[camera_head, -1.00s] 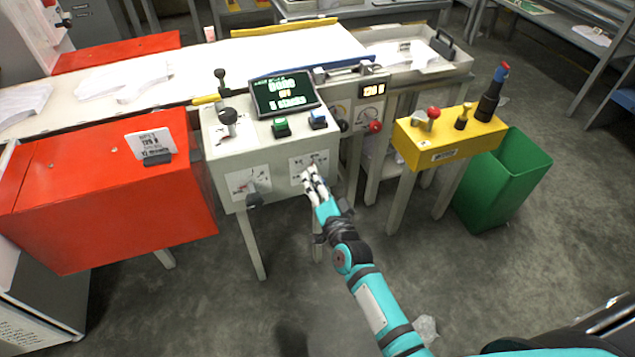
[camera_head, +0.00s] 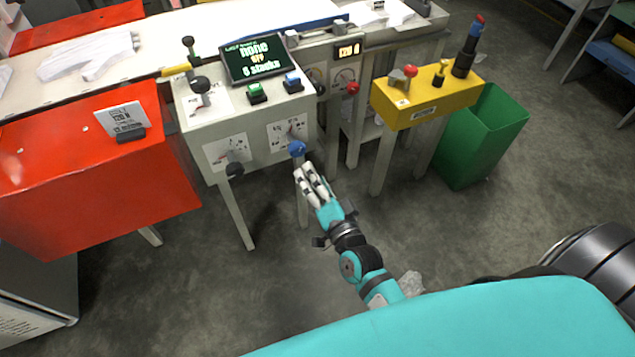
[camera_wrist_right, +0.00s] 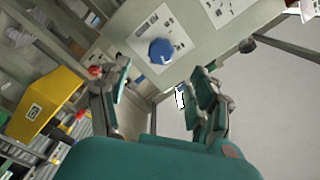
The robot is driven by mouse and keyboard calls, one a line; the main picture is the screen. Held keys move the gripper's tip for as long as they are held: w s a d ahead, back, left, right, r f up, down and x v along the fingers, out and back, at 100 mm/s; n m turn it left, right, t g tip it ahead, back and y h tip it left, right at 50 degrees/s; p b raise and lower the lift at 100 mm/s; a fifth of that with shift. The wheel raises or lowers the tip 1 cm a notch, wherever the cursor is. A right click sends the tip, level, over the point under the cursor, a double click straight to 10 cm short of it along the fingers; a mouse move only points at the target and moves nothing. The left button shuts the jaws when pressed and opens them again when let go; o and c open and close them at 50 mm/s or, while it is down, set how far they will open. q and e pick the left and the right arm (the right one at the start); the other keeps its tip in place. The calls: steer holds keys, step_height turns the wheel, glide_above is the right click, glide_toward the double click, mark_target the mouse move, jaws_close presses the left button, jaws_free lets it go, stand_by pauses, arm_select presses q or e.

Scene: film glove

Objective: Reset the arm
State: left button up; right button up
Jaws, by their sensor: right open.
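My right gripper (camera_head: 312,182) is open and empty in front of the control box (camera_head: 240,118), just below and apart from a blue knob (camera_head: 297,148) on its front face. The blue knob also shows in the right wrist view (camera_wrist_right: 161,51), beyond my open fingers (camera_wrist_right: 158,100). A dark knob (camera_head: 234,169) sits on a white dial plate to its left. My teal right arm reaches up from the lower right. My left gripper is out of view.
A screen (camera_head: 256,60) and green and blue buttons top the control box. A red box (camera_head: 95,170) stands left, a yellow box (camera_head: 425,98) with knobs and a green bin (camera_head: 480,140) right.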

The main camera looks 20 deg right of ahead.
steer(key=shift+s, duration=0.7)
steer(key=s+a+f+n+g+y, duration=0.1)
steer(key=s+f+n+g, duration=0.35)
steer(key=f, duration=0.65)
steer(key=s+a+f+n+g+y, duration=0.1)
steer(key=s+f+n+g, duration=0.35)
steer(key=f, duration=0.65)
steer(key=s+d+f+n+g+h, duration=0.1)
steer(key=s+d+f+n+g, duration=0.15)
steer(key=s+f, duration=0.45)
steer(key=s+d+f+n+g+h, duration=0.1)
steer(key=s+d+f+g, duration=0.1)
steer(key=s+f+g, duration=0.35)
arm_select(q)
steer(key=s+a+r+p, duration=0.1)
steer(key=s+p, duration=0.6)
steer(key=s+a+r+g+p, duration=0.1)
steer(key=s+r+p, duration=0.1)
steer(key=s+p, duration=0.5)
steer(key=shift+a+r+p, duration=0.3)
arm_select(e)
steer(key=s+d+r, duration=0.1)
steer(key=s, duration=0.8)
steer(key=s+d+r, duration=0.2)
steer(key=s, duration=0.6)
steer(key=shift+s+d+n+h, duration=0.15)
steer(key=shift+s+n+h, duration=0.15)
steer(key=shift+s+n, duration=0.15)
